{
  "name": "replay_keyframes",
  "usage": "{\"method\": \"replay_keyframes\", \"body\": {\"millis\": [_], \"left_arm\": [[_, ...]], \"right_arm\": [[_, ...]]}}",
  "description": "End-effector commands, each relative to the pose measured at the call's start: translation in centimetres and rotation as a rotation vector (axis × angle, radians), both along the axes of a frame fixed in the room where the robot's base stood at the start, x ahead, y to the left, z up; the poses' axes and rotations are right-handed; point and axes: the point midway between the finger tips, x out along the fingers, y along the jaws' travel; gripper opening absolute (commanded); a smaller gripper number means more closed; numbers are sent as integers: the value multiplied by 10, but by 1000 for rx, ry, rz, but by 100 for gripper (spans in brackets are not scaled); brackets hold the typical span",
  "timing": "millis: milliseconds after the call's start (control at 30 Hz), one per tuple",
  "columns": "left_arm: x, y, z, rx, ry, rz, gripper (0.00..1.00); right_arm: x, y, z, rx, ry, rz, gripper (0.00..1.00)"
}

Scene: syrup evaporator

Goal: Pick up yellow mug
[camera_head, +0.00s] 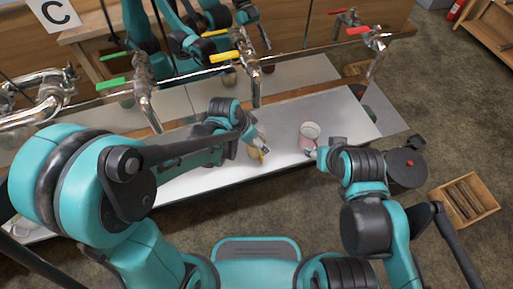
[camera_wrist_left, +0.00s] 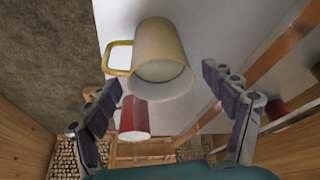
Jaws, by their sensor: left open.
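The yellow mug (camera_wrist_left: 165,48), cream-coloured with a yellow handle, is large in the left wrist view, its handle to the left. It stands on the white counter. In the head view the mug (camera_head: 256,153) is mostly hidden behind my left gripper (camera_head: 260,146). My left gripper (camera_wrist_left: 162,78) is open; its fingers spread to either side of the mug with visible gaps. My right gripper (camera_head: 314,152) is close to the near side of a red-and-white mug (camera_head: 309,132); its fingers are too small to read.
The red mug (camera_wrist_left: 134,118) also shows beyond the yellow mug in the left wrist view. Pipes with green, yellow and red valve handles (camera_head: 228,56) run above the counter (camera_head: 205,183). A wooden crate (camera_head: 464,199) sits on the floor at right. The counter's left part is clear.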

Motion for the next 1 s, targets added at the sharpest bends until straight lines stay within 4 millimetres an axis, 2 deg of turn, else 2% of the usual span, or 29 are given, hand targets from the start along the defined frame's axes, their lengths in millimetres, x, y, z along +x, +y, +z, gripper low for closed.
{"method": "replay_keyframes", "body": {"millis": [200,300,533,567,800,867,900,1000], "left_arm": [[9,-8,-33,0,0,0,84],[12,-12,-43,0,0,0,84],[13,-13,-43,0,0,1,84],[12,-13,-43,0,0,1,78],[12,-13,-43,0,1,2,15],[12,-13,-43,0,1,2,13],[13,-13,-43,0,1,2,6],[12,-13,-43,0,1,2,6]], "right_arm": [[0,0,-21,0,0,0,47],[0,0,-25,0,0,0,47],[0,0,-24,0,0,0,47],[0,0,-24,0,0,0,47],[0,0,-24,0,0,0,47],[0,0,-24,0,0,0,47],[0,0,-24,0,0,0,47],[0,0,-24,0,0,0,47]]}}
